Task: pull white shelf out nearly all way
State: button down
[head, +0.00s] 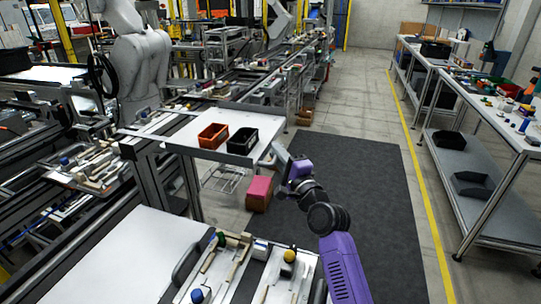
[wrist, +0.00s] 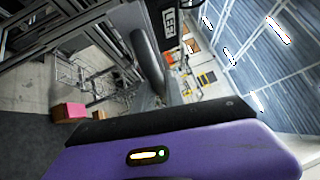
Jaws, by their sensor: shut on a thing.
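The white shelf (head: 190,131) is a flat pale tray at the middle left of the head view, with its right end standing out over the floor. An orange bin (head: 213,135) and a black bin (head: 242,140) stand upright on it. My gripper (head: 281,157) is at the shelf's right end and is shut on its handle. In the head view the gripper hides the handle. In the wrist view a dark curved handle bar (wrist: 149,62) rises just beyond my purple gripper body; the fingertips' contact is not clear.
A pink-topped box (head: 259,192) stands on the floor below the shelf's right end. A nearer white surface (head: 140,255) with a dark handle and trays of parts fills the lower left. The dark floor mat (head: 362,190) is clear. Benches (head: 480,190) stand at right.

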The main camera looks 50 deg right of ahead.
jog(key=shift+f, duration=0.1)
jog(key=c, duration=1.4)
grip_release()
jog(key=r+v, duration=0.1)
jog(key=v, duration=0.6)
jog(key=shift+s+a+f+b, duration=0.15)
jog(key=shift+s+f+b, duration=0.25)
jog(key=shift+f, duration=0.1)
